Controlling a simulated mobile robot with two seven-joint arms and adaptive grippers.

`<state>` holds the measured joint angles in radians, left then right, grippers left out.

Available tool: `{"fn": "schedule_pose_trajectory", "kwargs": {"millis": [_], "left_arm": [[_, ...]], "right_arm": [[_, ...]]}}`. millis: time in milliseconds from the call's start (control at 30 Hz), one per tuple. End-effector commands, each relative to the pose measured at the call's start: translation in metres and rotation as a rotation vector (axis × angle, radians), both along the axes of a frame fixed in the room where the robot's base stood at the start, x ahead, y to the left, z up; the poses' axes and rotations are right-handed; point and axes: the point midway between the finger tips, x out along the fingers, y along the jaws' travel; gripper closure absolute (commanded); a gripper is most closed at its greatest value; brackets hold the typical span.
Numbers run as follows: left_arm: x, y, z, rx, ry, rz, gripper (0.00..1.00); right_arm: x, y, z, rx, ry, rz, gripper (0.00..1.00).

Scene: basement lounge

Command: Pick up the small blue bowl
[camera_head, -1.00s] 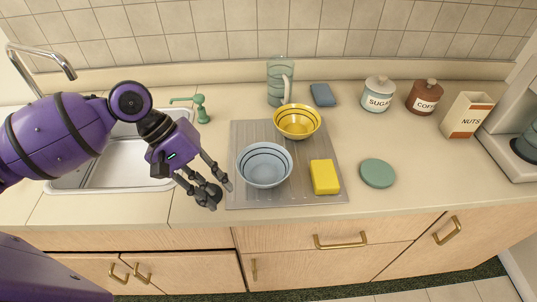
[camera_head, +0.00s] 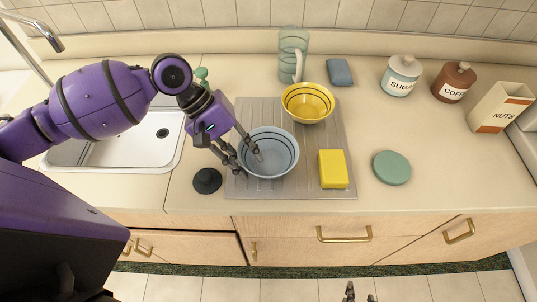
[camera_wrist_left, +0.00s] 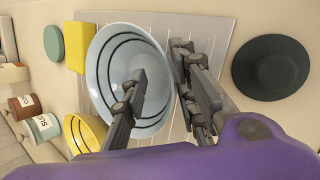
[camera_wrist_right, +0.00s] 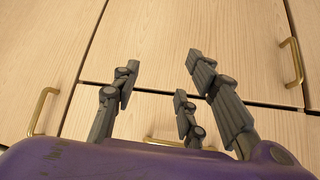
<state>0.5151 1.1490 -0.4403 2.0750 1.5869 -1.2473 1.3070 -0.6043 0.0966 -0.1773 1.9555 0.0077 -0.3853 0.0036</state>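The small blue bowl (camera_head: 277,158) with dark rings inside stands upright on the grey drainboard (camera_head: 340,125). It is large in the left wrist view (camera_wrist_left: 112,70). My left gripper (camera_head: 243,152) is at the bowl's left rim, one finger over the inside and the others outside. In the left wrist view the fingers (camera_wrist_left: 163,82) are spread with the rim between them, and I see no firm contact. My right gripper (camera_head: 359,293) is low at the bottom edge of the head view. In the right wrist view its fingers (camera_wrist_right: 160,85) are apart and empty, facing cabinet doors.
A yellow bowl (camera_head: 308,103) stands behind the blue bowl, and a yellow sponge (camera_head: 333,169) lies to its right. A black round stopper (camera_head: 207,181) is left of the drainboard. A glass pitcher (camera_head: 292,55) stands behind. The sink (camera_head: 130,150) is left; a green disc (camera_head: 391,168) is right.

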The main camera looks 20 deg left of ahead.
Motion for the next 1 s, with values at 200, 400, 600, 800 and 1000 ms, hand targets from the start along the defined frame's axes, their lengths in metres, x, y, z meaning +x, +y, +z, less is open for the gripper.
{"fn": "schedule_pose_trajectory", "kwargs": {"millis": [200, 400, 600, 800, 1000], "left_arm": [[0.0, -0.002, -0.003, 0.001, -0.002, 0.0, 0.73], [0.0, -0.002, -0.003, 0.002, -0.002, 0.0, 0.92], [0.0, -0.002, -0.003, 0.001, -0.002, 0.0, 1.0], [0.0, -0.002, -0.002, 0.0, -0.003, 0.0, 1.0], [0.0, -0.002, 0.0, 0.0, -0.003, 0.0, 1.0]], "right_arm": [[0.014, 0.003, 0.007, 0.006, -0.027, 0.001, 0.6], [0.016, 0.006, 0.008, 0.013, -0.031, -0.007, 0.6], [0.013, 0.007, 0.006, 0.014, -0.024, -0.009, 0.6], [0.007, 0.006, 0.001, 0.012, -0.01, -0.009, 0.6], [0.004, 0.003, 0.001, 0.006, -0.007, -0.003, 0.6]]}}
